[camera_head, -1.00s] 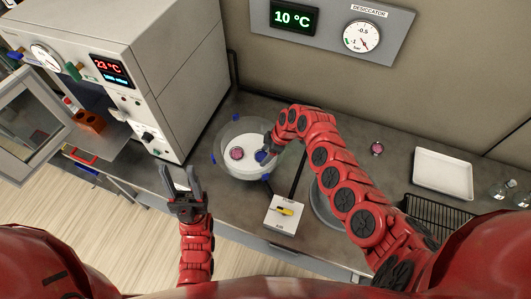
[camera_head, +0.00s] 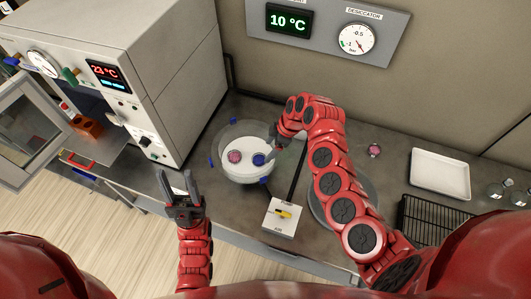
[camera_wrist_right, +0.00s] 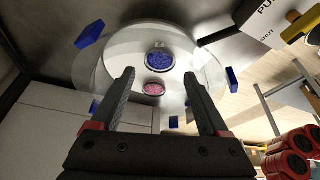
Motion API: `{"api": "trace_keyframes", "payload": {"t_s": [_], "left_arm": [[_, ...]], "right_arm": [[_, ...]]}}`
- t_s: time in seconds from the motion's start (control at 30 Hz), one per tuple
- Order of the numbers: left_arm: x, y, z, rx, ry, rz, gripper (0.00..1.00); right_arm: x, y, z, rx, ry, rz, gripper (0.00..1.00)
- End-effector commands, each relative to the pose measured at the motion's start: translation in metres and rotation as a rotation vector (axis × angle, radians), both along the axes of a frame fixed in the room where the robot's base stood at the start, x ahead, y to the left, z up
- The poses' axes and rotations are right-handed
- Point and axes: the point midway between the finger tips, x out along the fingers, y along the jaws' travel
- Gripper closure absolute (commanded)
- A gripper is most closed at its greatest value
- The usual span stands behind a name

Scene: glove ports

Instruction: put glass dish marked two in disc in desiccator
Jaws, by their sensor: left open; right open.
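The desiccator (camera_head: 222,143) is an open clear round bowl with a white disc (camera_head: 244,146) inside. On the disc lie a dish with pink contents (camera_head: 235,157) and a dish with blue contents (camera_head: 259,160), side by side. Both also show in the right wrist view, the blue dish (camera_wrist_right: 160,59) beyond the pink dish (camera_wrist_right: 153,89). I cannot read any mark on them. My right gripper (camera_head: 273,148) is open and empty, just above and right of the blue dish, apart from it. My left gripper (camera_head: 180,185) is open and empty, left of the desiccator.
Another small pink dish (camera_head: 374,151) stands on the counter near a white tray (camera_head: 440,174). A white box with a yellow handle (camera_head: 283,213) is at the front edge. A grey round object (camera_head: 315,200) lies partly under my right arm. An oven (camera_head: 150,80) stands left.

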Motion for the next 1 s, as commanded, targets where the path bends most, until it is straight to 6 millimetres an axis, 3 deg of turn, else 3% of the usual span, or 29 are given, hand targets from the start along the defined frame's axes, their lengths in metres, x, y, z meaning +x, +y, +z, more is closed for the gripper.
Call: {"api": "trace_keyframes", "payload": {"t_s": [0.2,0.5,1.0], "left_arm": [[0.000,0.000,-0.001,0.000,0.000,0.000,0.50],[0.000,0.000,-0.010,0.000,0.000,0.000,0.50],[0.000,0.000,-0.010,0.000,0.000,0.000,0.50]], "right_arm": [[0.000,-0.010,0.024,0.000,-0.004,-0.005,0.22],[-0.002,-0.020,0.045,-0.002,-0.002,-0.002,0.22],[-0.002,-0.021,0.050,-0.001,0.000,-0.001,0.22]]}}
